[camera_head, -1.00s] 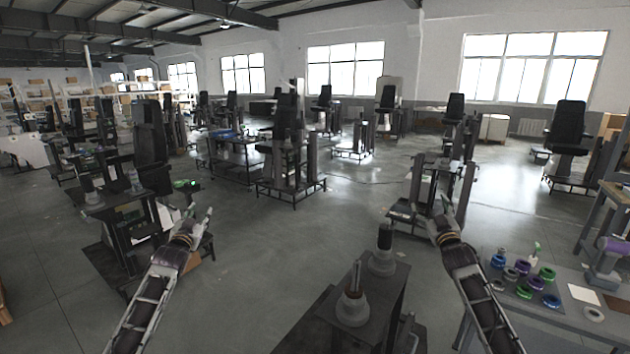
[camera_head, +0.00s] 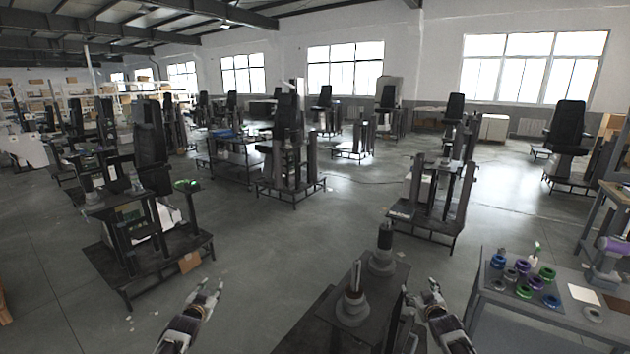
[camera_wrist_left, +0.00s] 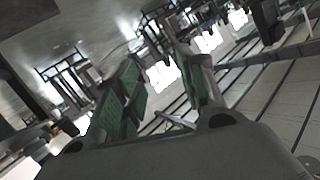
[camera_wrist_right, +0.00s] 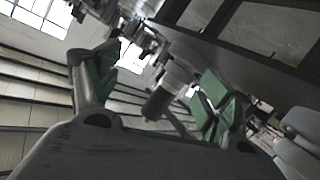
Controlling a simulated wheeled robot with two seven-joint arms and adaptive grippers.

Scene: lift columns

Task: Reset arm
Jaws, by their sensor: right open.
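My left gripper (camera_head: 208,291) is low in the head view, over bare floor left of the middle. In the left wrist view its two green-padded fingers (camera_wrist_left: 160,95) stand apart with nothing between them. My right gripper (camera_head: 422,290) is low in the head view, close to the right side of a dark stand. In the right wrist view its green-padded fingers (camera_wrist_right: 160,90) stand wide apart and hold nothing. A grey column part of the stand shows behind the gap between them.
The dark stand (camera_head: 335,335) carries two lift columns (camera_head: 383,250). A table with several coloured rings (camera_head: 524,267) stands at the right. A workstation (camera_head: 130,230) is at the left. Open floor (camera_head: 290,240) lies in the middle.

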